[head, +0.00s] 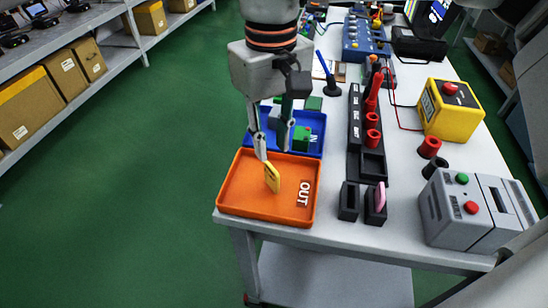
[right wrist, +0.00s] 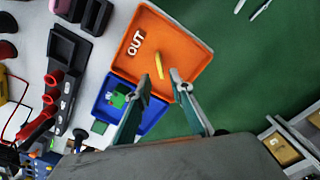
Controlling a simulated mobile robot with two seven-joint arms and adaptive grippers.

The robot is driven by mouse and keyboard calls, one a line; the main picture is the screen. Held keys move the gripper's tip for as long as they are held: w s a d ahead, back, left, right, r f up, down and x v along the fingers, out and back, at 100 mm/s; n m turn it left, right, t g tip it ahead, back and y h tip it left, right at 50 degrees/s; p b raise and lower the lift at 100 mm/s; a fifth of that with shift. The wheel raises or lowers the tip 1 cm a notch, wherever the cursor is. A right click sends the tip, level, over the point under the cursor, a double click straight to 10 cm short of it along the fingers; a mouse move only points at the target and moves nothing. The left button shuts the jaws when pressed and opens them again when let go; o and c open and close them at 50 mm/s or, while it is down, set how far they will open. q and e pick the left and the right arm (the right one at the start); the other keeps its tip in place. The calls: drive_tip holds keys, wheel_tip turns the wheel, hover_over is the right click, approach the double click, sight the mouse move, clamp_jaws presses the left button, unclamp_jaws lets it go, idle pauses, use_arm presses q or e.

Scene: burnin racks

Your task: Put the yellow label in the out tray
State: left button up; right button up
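The yellow label (head: 272,178) is over the floor of the orange tray marked OUT (head: 240,192), standing on edge or tilted. I cannot tell whether it rests on the tray floor. My right gripper (head: 275,152) is above the tray, pointing down, with its fingers apart. In the right wrist view, the label (right wrist: 158,62) shows just beyond and between the spread fingertips (right wrist: 160,78), with no clear grip on it. The OUT tray (right wrist: 190,45) also shows there. My left gripper is not in view.
A blue tray (head: 318,130) with a green block (head: 301,138) adjoins the OUT tray. To the right stand a black rack (head: 354,135) with red parts, a pink tag (head: 380,197) in a black holder, a yellow box (head: 452,112) and a grey machine (head: 455,215). Green floor lies left.

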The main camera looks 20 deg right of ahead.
sight(271, 168)
use_arm(q)
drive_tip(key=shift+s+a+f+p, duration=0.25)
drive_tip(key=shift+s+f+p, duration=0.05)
drive_tip(key=shift+p, duration=0.1)
use_arm(e)
wheel_tip(271, 168, up, 5)
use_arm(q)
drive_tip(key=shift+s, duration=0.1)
use_arm(e)
drive_tip(key=shift+a+f, duration=0.1)
